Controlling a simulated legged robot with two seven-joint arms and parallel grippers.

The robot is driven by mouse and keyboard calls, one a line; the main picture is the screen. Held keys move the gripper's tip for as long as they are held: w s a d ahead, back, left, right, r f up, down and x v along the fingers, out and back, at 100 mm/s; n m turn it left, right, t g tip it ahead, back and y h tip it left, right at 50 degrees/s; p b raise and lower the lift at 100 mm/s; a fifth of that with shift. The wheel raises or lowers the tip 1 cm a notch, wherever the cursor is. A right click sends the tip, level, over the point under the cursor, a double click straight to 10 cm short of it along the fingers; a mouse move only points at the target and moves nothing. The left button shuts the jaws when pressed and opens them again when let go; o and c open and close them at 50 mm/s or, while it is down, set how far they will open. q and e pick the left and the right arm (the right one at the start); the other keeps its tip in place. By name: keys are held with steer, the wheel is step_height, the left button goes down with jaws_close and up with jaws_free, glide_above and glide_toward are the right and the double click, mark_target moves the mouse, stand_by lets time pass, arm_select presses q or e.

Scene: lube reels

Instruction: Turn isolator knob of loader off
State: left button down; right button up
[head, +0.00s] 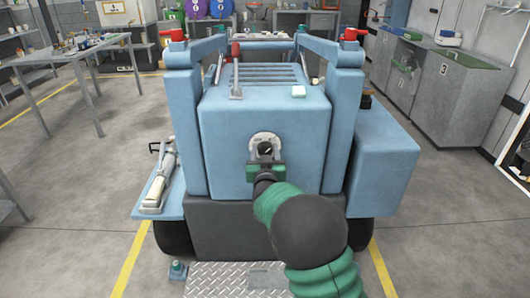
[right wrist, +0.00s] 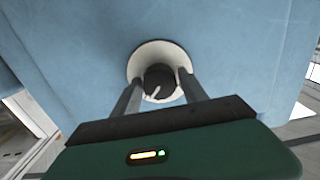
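The loader (head: 262,108) is a blue machine straight ahead in the head view. Its isolator knob (right wrist: 160,82) is dark with a light mark, set in a round pale recess (right wrist: 139,58) on the blue face. In the head view the recess shows as a pale plate (head: 265,139) with the knob partly hidden by my gripper. My right gripper (right wrist: 160,88) is at the recess, its two grey fingers apart, one on each side of the knob. I cannot tell whether the fingers touch it. My left gripper is not in view.
A metal tread plate (head: 235,280) lies at the loader's foot. A blue side box (head: 385,150) stands at the right and a ledge with a grey tool (head: 160,180) at the left. A workbench (head: 85,60) is at the far left, grey bins (head: 435,85) at the right.

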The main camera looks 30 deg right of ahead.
steer(key=c, duration=1)
steer(key=n+p, duration=0.3)
steer(key=shift+a+r+n, duration=0.1)
steer(key=shift+n, duration=0.3)
steer(key=n+p, duration=0.4)
steer(key=n, duration=0.1)
steer(key=shift+n+p, duration=0.3)
steer(key=n+p, duration=0.2)
steer(key=n, duration=0.2)
steer(key=shift+a+f+p, duration=0.1)
steer(key=shift+f+p, duration=0.1)
steer(key=shift+p, duration=0.2)
steer(key=shift+f+n+p, duration=0.15)
steer(key=shift+n+p, duration=0.3)
steer(key=shift+n, duration=0.75)
steer(key=shift+f+n+p, duration=0.1)
steer(key=shift+n+p, duration=0.35)
steer(key=shift+n, duration=0.75)
steer(key=shift+f, duration=0.1)
